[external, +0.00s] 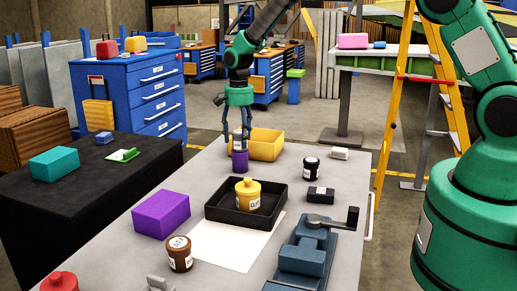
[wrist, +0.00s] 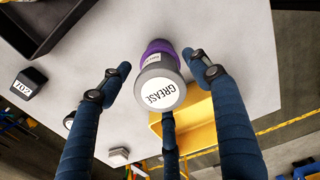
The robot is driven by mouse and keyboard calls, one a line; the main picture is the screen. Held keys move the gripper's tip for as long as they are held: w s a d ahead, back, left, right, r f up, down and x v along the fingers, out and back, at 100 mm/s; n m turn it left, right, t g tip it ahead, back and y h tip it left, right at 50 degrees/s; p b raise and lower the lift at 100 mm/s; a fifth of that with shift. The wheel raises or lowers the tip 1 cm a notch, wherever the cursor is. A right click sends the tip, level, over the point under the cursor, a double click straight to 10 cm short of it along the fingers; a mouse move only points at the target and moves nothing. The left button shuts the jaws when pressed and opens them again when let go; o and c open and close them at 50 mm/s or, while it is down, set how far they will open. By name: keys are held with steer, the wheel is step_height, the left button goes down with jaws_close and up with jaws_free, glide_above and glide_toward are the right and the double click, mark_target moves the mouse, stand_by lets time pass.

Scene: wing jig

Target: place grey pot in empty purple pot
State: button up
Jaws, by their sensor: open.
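The grey pot (external: 237,136) stands upright on or partly inside the purple pot (external: 240,161) at the far end of the grey table. In the wrist view the grey pot (wrist: 160,86) shows its round white top label reading GREASE, with the purple pot (wrist: 158,48) just behind it. How deep the grey pot sits is hidden. My gripper (external: 237,130) is above, with its fingers around the grey pot. In the wrist view my gripper (wrist: 160,75) is open, with visible gaps between the two side fingers and the pot. The third finger overlaps the pot's lower edge.
A yellow bin (external: 270,146) stands close behind the pots. A black tray (external: 220,212) holding a yellow pot (external: 247,197) lies nearer. A black pot (external: 311,170), purple box (external: 161,215), brown pot (external: 179,255) and blue vice (external: 303,258) also stand on the table.

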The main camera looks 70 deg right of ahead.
mark_target(239, 131)
step_height(239, 131, up, 12)
steer(key=p, duration=0.1)
stand_by(0.5)
stand_by(0.4)
steer(key=s+a+r+n+t, duration=0.1)
steer(key=s+a+r+n, duration=0.1)
steer(key=s+a+r, duration=0.5)
steer(key=s+a+r+n+t, duration=0.1)
steer(key=s+a+r+n, duration=0.3)
steer(key=r, duration=0.6)
steer(key=s+a+r+n+t, duration=0.1)
steer(key=s+a+r, duration=0.3)
steer(key=a+r, duration=0.35)
steer(key=s+a+r+n+t, duration=0.1)
steer(key=s+a+n, duration=0.2)
steer(key=s, duration=0.6)
steer(key=s+a+r+n, duration=0.2)
steer(key=s+a, duration=0.3)
steer(key=s, duration=0.5)
steer(key=s+a+r+n+t, duration=0.1)
steer(key=s+a+n, duration=0.3)
steer(key=s, duration=0.6)
steer(key=shift+a+r+t, duration=0.2)
steer(key=shift+a+t, duration=0.05)
steer(key=shift+t, duration=0.05)
